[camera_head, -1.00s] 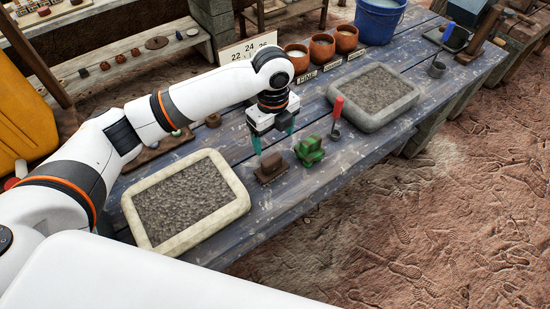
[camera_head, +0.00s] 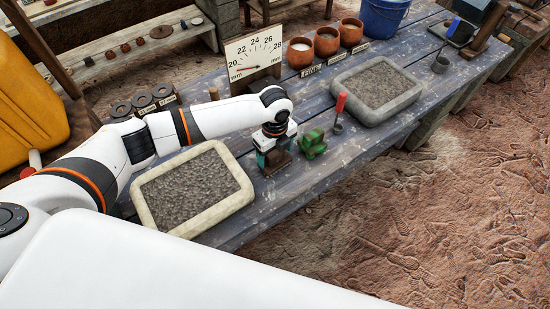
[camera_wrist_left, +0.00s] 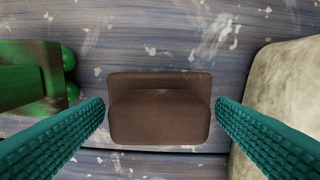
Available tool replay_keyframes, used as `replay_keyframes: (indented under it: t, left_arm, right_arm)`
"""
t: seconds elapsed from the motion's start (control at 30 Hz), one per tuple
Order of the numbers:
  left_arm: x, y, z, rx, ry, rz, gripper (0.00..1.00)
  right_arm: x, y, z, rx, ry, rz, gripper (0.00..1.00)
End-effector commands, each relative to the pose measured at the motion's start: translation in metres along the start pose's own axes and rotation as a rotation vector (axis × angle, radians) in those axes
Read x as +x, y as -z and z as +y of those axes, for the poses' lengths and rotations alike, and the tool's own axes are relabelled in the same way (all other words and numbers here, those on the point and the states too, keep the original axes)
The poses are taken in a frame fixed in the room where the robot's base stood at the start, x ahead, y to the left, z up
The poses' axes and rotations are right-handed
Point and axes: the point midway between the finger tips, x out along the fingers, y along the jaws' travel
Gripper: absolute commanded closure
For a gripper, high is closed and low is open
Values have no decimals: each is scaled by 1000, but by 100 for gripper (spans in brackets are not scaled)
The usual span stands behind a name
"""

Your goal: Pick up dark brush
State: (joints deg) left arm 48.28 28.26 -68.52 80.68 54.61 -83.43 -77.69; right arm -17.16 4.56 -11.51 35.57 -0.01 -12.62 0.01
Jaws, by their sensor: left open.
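A dark brown, stepped block (camera_wrist_left: 160,115), which may be the dark brush, lies on the grey-blue plank table. No bristles show on it. It also shows partly behind my gripper in the head view (camera_head: 279,163). My left gripper (camera_wrist_left: 160,105) is open, its teal ribbed fingers on either side of the brown block with a gap at each side. In the head view my left gripper (camera_head: 272,152) is low over the table and covers part of the block. My right gripper is not in view.
A green toy-like object (camera_head: 313,143) stands close beside the block. A pale-rimmed tray (camera_head: 237,198) is near on the other side. A red-handled tool (camera_head: 340,104) and a second tray (camera_head: 411,94) are to the right. A dial board (camera_head: 253,52) stands behind.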

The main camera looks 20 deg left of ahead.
Motion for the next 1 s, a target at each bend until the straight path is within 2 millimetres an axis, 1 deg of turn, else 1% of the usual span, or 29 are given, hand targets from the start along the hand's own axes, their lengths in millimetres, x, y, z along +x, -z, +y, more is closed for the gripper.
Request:
replay_keyframes:
  t: [0.2,0.27,0.5,0.53,0.73,0.8,0.87,1.0]
  left_arm:
    - [1,0,0,0,0,0,20]
    - [1,0,0,0,0,0,30]
    - [1,0,0,-1,0,1,69]
    - [0,0,0,-1,-1,1,71]
    - [0,0,0,-1,-1,1,71]
    - [-4,0,1,-1,-3,1,71]
    - [-10,1,1,-1,-3,1,71]
    - [-35,1,2,0,-6,2,71]
  right_arm:
    - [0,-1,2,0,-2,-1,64]
    - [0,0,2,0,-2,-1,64]
    - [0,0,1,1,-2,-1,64]
    - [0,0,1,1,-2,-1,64]
    - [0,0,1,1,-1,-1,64]
    - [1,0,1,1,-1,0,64]
    - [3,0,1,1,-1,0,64]
    - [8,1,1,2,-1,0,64]
